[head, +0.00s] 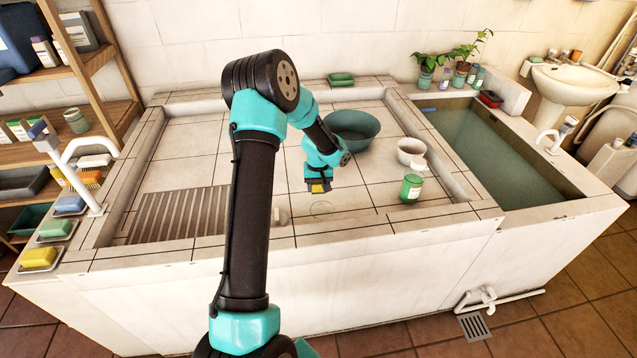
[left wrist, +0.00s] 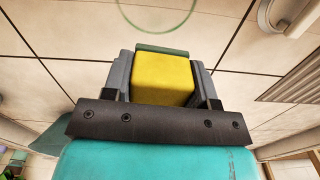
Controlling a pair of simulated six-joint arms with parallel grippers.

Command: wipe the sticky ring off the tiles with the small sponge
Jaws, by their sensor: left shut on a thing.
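The small sponge (head: 318,188) is yellow with a green layer at its end. My left gripper (head: 318,184) is shut on it above the tiled counter, and the jaws show on both sides of the sponge (left wrist: 162,80) in the left wrist view. The sticky ring (left wrist: 158,34) is a thin pale green circle on the light tiles, cut off by the top edge of that view. In the head view the ring (head: 320,208) is faint, just in front of the sponge. Whether the sponge touches the tiles is unclear. My right gripper is not in view.
A green basin (head: 352,130), a white bowl (head: 411,150) and a green jar (head: 411,188) stand to the right. A water-filled trough (head: 500,150) lies beyond. A ribbed drain area (head: 180,214) is at left. Soaps and a tap (head: 88,165) line the left edge.

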